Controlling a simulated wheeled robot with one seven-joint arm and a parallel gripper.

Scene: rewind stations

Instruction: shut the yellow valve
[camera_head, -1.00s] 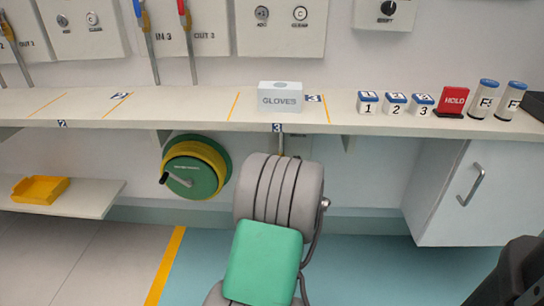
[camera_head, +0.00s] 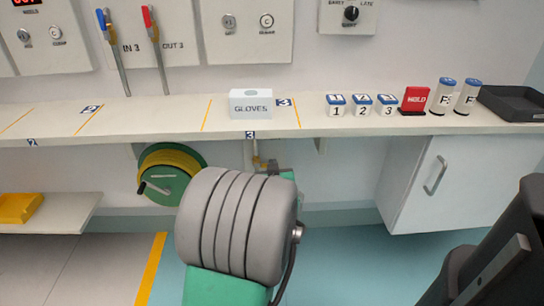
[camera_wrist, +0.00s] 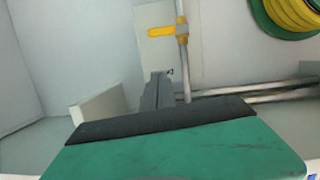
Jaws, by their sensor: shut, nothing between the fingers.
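The yellow valve handle (camera_wrist: 163,31) shows in the wrist view, sticking out sideways across a thin upright pipe (camera_wrist: 184,70). In the head view the valve (camera_head: 260,160) is a small yellowish fitting under the bench, partly hidden behind my arm. My gripper (camera_wrist: 158,78) shows in the wrist view as narrow grey fingers, shut and empty. The fingertips appear below and left of the handle in that view, apart from it. In the head view my arm hides most of the gripper.
A green and yellow hose reel (camera_head: 172,174) hangs left of the valve; it also shows in the wrist view (camera_wrist: 288,14). The bench (camera_head: 180,117) overhangs the valve. A white cabinet (camera_head: 410,185) stands to the right. A low shelf (camera_head: 65,214) is at left.

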